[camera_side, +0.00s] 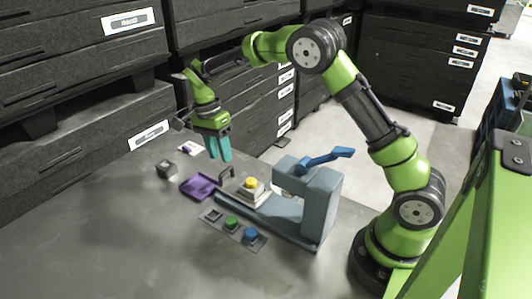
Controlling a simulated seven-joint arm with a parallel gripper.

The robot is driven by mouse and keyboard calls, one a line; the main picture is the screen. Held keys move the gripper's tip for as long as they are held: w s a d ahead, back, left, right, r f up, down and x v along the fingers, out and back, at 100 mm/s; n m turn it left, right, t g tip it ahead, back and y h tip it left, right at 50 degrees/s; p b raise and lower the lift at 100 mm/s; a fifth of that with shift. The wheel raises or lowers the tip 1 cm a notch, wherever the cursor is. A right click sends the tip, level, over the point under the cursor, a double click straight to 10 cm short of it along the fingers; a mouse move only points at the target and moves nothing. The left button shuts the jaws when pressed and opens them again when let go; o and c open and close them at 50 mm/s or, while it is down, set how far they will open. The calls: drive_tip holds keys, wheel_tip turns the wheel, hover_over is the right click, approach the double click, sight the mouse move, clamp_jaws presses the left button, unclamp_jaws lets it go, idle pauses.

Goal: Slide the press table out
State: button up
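A grey-blue press (310,198) with a blue lever (328,158) stands on the metal table. Its low base runs out to the left, where a pale square block (248,194) with a yellow round top (251,183) sits. A dark upright handle (227,173) shows at the left end of this part, and I take this part to be the press table. My gripper (220,157) has teal fingers pointing down, above and slightly left of the handle, seemingly apart from it. The fingers look close together with nothing visible between them; whether they are shut is unclear.
A purple tray (199,186) lies just left of the handle. A panel with a green (231,222) and a blue (251,234) button-like piece lies in front. A dark cube (166,169) and a pale card with a purple piece (187,148) are farther left. The front left table is clear.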

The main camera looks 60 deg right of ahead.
wheel_tip(320, 180, up, 13)
drive_tip(key=w, duration=0.2)
drive_tip(key=shift+w, duration=0.3)
